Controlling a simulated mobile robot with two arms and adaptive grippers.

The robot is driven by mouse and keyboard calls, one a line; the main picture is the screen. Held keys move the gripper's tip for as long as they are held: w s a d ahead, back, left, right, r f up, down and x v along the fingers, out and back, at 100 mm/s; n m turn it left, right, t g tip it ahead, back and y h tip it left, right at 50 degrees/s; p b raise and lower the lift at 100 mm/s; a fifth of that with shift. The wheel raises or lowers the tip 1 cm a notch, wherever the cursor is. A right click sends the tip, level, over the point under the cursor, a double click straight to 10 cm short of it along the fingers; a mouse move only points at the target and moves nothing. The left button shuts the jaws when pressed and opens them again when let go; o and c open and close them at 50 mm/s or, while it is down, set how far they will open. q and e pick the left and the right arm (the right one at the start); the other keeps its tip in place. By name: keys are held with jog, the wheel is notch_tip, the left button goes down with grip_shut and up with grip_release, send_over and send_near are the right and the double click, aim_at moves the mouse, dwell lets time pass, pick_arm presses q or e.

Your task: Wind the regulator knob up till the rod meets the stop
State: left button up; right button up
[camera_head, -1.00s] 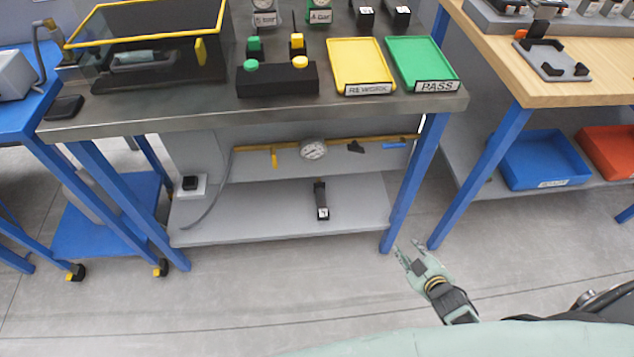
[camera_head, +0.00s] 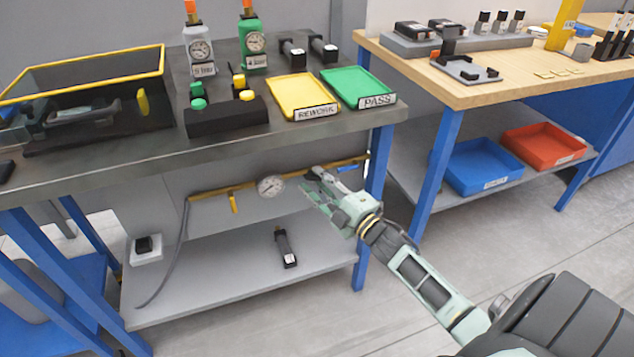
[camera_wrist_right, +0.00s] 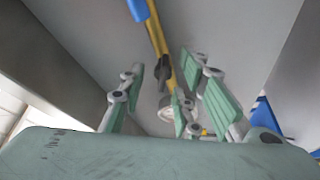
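A yellow pipe (camera_head: 245,187) runs along the back panel under the metal bench, with a round dial gauge (camera_head: 270,188) on it. In the right wrist view, a dark knob-like fitting (camera_wrist_right: 163,72) sits on the pipe (camera_wrist_right: 154,35), seen between my fingers; the gauge (camera_wrist_right: 167,108) is partly hidden behind them. My right gripper (camera_head: 316,186) is in front of the pipe, right of the gauge, and covers the knob's place in the head view. Its fingers (camera_wrist_right: 162,78) are spread, with nothing held. I cannot make out a rod or stop. My left gripper is not in view.
The bench top (camera_head: 300,142) overhangs the pipe, and a lower shelf (camera_head: 240,285) carries a black tool (camera_head: 285,247). A blue handle (camera_head: 347,168) is at the pipe's right end. A blue bench leg (camera_head: 371,215) stands close to my right arm.

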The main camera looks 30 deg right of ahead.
jog(key=shift+w, duration=0.35)
grip_shut()
jog(key=shift+a+f+m, duration=0.1)
jog(key=shift+m, duration=0.2)
